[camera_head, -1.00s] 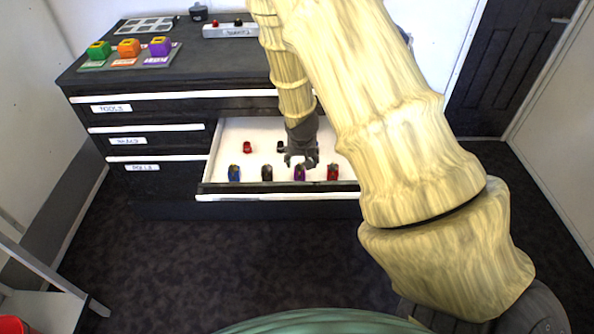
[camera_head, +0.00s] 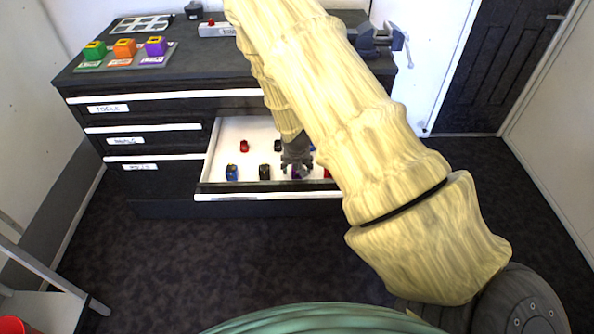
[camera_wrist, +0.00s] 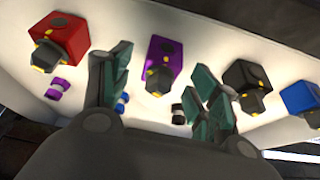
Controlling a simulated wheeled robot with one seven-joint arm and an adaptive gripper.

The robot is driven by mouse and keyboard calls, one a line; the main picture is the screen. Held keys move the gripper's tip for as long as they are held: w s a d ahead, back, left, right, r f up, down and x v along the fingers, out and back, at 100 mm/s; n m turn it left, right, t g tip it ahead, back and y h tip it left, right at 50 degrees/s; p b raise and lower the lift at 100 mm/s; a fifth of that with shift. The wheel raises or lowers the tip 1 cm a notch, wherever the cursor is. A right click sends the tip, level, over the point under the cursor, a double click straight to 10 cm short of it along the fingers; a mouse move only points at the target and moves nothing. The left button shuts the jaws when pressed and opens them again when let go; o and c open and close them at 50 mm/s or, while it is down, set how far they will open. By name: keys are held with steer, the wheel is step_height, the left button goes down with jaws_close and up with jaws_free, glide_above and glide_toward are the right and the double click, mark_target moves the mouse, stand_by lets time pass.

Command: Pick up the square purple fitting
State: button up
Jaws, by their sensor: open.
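The square purple fitting (camera_wrist: 166,58) lies in the open white drawer, between my fingers in the wrist view. It has a dark end piece with yellow marks. In the head view only a bit of the purple fitting (camera_head: 296,173) shows, mostly hidden by my gripper. My gripper (camera_head: 296,168) is low over the drawer, with its fingers apart. In the wrist view my gripper (camera_wrist: 163,85) has one finger left of the purple fitting and one right of it; I cannot tell whether they touch it.
In the drawer (camera_head: 225,140), a red fitting (camera_wrist: 62,38) is on one side, with a black fitting (camera_wrist: 247,84) and a blue fitting (camera_wrist: 300,97) on the other. Coloured blocks on plates and a vise (camera_head: 377,40) stand on the cabinet top.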

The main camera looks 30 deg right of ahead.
steer(key=shift+w+d+f, duration=0.1)
steer(key=shift+d+f, duration=0.05)
steer(key=shift+f, duration=0.3)
steer(key=c, duration=1.3)
steer(key=shift+r, duration=0.1)
